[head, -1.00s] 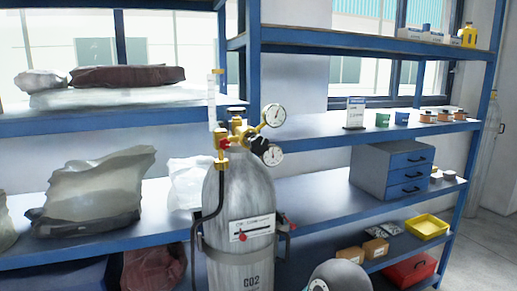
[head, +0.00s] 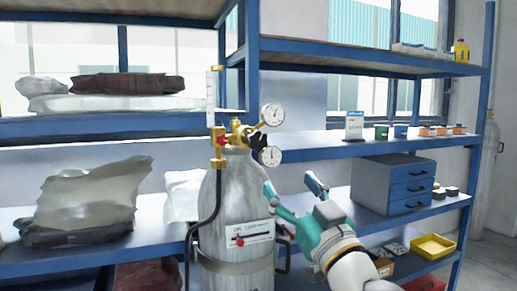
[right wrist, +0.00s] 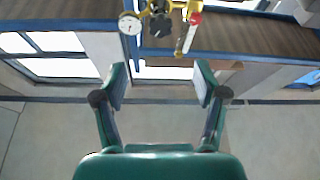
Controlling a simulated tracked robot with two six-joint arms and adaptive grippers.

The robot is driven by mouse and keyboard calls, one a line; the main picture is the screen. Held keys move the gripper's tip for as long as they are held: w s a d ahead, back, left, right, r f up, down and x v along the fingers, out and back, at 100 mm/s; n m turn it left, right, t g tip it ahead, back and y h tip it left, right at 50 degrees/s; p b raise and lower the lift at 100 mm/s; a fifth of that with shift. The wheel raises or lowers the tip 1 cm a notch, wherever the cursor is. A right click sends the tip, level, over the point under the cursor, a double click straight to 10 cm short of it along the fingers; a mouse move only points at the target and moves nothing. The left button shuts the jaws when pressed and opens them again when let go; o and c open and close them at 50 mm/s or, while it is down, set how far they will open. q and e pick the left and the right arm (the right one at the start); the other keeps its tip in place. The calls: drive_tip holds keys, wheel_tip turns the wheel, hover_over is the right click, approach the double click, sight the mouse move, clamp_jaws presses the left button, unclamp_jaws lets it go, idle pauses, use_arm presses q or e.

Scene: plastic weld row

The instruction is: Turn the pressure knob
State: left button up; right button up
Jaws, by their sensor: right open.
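The black pressure knob (head: 257,141) sits on the brass regulator (head: 236,131) on top of the grey CO2 cylinder (head: 236,200), beside two round white gauges (head: 272,115). My right gripper (head: 291,186) is open and empty, below and to the right of the knob and apart from it. In the right wrist view the gripper (right wrist: 160,84) shows its two spread fingers. The dark knob (right wrist: 160,25) is upside down near the top there, beyond the fingertips, beside a gauge (right wrist: 130,23). My left gripper is not in view.
Blue shelving (head: 310,152) stands behind the cylinder, with a grey drawer cabinet (head: 393,183) to the right and a yellow tray (head: 433,246) lower down. A black hose (head: 218,190) and wrapped bags (head: 90,200) are on the left. Space right of the gauges is clear.

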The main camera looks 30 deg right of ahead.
sight(259, 144)
drive_tip(key=p+x, duration=0.6)
drive_tip(key=x, duration=1)
drive_tip(key=shift+w+f, duration=0.1)
drive_tip(key=shift+w, duration=0.25)
